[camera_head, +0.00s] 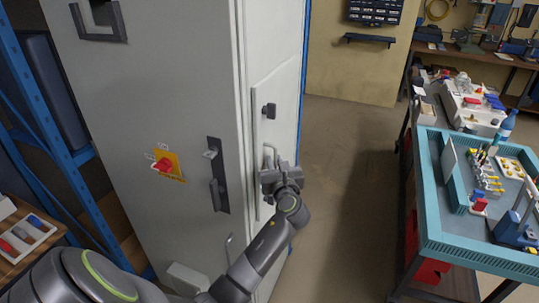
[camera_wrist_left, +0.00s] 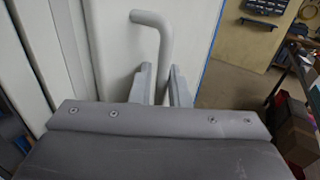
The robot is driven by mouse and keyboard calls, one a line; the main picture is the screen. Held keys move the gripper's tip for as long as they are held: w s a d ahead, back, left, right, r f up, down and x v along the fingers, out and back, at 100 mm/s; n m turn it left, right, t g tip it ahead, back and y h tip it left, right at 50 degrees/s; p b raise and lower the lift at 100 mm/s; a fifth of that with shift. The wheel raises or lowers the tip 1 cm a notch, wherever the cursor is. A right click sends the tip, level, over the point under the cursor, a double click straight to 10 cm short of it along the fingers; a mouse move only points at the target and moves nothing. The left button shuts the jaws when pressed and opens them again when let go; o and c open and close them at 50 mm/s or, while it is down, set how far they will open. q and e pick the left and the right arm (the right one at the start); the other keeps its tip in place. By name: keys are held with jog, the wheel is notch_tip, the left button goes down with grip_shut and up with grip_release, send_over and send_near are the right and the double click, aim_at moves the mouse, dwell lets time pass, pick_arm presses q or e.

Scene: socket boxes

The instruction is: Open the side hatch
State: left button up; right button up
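The side hatch (camera_head: 277,128) is a pale panel on the right side face of the grey cabinet, and it looks closed. A dark knob (camera_head: 269,110) sits on its upper part. Its pale bent handle (camera_head: 268,152) also shows in the left wrist view (camera_wrist_left: 152,20). My left gripper (camera_head: 270,170) is at the handle. In the left wrist view its two fingers (camera_wrist_left: 163,75) stand on either side of the bar's lower part, with a small gap on the left; firm contact does not show. My right gripper is not in view.
The cabinet front has a red switch (camera_head: 164,165) and a dark door handle (camera_head: 217,178). A blue rack (camera_head: 40,95) stands on the left. A teal-topped workbench (camera_head: 432,210) stands on the right. The floor (camera_head: 345,190) between cabinet and bench is clear.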

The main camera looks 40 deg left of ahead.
pick_arm(q)
jog(key=shift+w+a, duration=0.2)
jog(key=shift+w, duration=0.05)
jog(key=shift+s+d+r, duration=0.1)
jog(key=shift+d+r, duration=0.1)
grip_shut()
